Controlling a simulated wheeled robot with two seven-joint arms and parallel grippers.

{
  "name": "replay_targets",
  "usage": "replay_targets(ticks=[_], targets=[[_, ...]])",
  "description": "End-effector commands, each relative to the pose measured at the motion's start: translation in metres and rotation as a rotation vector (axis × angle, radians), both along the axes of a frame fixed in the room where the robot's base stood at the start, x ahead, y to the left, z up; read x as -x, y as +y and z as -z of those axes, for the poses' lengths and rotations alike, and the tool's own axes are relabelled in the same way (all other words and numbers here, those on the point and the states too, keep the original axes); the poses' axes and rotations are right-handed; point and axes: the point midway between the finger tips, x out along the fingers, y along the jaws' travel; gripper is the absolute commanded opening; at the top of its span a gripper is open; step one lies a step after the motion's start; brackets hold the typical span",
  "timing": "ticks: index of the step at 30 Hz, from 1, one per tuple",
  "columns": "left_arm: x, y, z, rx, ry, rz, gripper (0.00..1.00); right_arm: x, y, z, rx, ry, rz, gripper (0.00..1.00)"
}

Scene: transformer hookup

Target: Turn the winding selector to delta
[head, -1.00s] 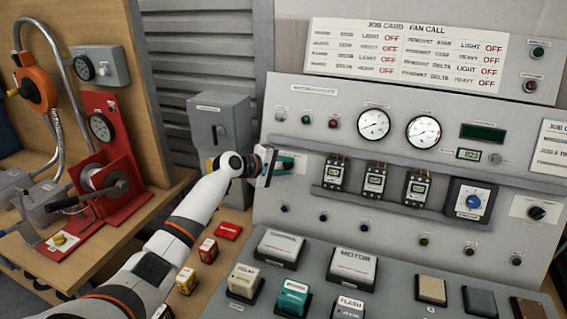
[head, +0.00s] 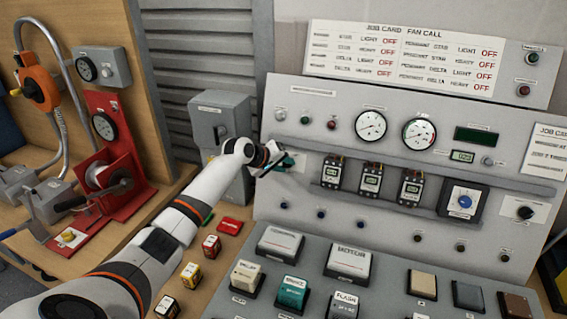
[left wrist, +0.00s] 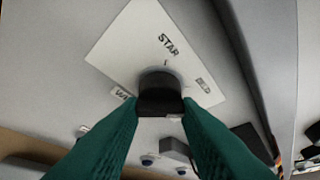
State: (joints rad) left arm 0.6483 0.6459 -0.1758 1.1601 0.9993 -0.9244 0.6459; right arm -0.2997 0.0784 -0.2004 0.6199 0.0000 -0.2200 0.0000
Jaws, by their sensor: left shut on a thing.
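The winding selector is a dark knob (left wrist: 160,96) on a white plate (left wrist: 125,45) on the grey panel. The plate reads STAR above the knob, with smaller labels to either side that I cannot read fully. My left gripper (left wrist: 158,112) has its green fingers shut on the knob, one on each side. In the head view my left gripper (head: 283,162) is at the panel's left part and hides most of the selector. The knob's pointer direction is not clear. My right gripper is not in view.
The console panel (head: 290,215) carries gauges, several small meters, a blue dial (head: 464,202) and a black knob (head: 525,212). Several coloured blocks and buttons lie below my arm.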

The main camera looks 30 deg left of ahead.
Motion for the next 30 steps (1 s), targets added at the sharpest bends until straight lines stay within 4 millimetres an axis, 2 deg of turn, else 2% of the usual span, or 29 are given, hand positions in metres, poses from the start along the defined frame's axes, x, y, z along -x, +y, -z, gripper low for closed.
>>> replay_targets(ticks=[11, 12, 15, 25, 30], targets=[[0.000, -0.001, 0.002, -0.004, 0.005, 0.003, 0.07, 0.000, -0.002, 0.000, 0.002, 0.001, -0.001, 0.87], [0.000, -0.001, 0.002, -0.004, 0.005, 0.003, 0.34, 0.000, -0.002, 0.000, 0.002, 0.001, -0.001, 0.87], [0.000, 0.000, 0.002, -0.004, 0.004, 0.002, 0.51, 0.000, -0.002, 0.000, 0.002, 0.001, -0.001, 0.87], [0.001, 0.000, 0.000, -0.003, 0.001, 0.001, 0.51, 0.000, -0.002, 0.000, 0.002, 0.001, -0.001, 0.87], [0.013, 0.005, -0.009, -0.005, 0.001, 0.001, 0.51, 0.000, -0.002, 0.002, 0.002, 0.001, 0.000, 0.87]])
